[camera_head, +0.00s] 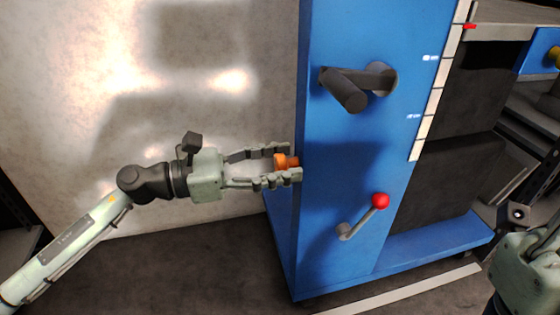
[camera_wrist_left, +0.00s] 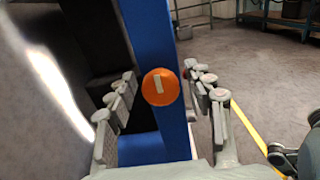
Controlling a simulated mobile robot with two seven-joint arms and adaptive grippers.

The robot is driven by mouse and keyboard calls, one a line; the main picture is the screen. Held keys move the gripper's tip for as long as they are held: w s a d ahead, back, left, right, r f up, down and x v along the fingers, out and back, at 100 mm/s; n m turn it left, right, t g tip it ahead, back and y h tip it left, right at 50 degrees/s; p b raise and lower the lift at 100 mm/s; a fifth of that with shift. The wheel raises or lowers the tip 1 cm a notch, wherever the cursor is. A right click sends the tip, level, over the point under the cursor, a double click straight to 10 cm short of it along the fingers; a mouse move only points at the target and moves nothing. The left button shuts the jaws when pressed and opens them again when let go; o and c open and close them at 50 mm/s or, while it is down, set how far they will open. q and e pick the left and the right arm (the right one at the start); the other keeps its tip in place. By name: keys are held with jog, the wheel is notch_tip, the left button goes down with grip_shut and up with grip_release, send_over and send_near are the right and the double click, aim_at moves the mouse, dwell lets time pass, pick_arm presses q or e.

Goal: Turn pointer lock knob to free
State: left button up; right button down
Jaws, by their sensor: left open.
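The pointer lock knob is a round orange knob (camera_head: 284,161) on the left side edge of the blue machine. In the left wrist view the knob (camera_wrist_left: 160,87) faces me, with a short pale mark on it that stands nearly upright. My left gripper (camera_head: 277,166) is open, with its fingers on either side of the knob. In the left wrist view the left gripper's fingers (camera_wrist_left: 168,90) stand apart, with gaps to the knob on both sides. My right gripper (camera_head: 517,213) is only partly seen at the right edge, and its fingers cannot be made out.
The blue machine (camera_head: 345,150) carries a black crank handle (camera_head: 352,88) above and a lever with a red ball (camera_head: 380,201) below. A white scale (camera_head: 433,90) with a red pointer (camera_head: 469,26) runs along its right side. Open floor lies at the front left.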

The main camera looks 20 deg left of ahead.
pick_arm(q)
jog(key=c, duration=1.1)
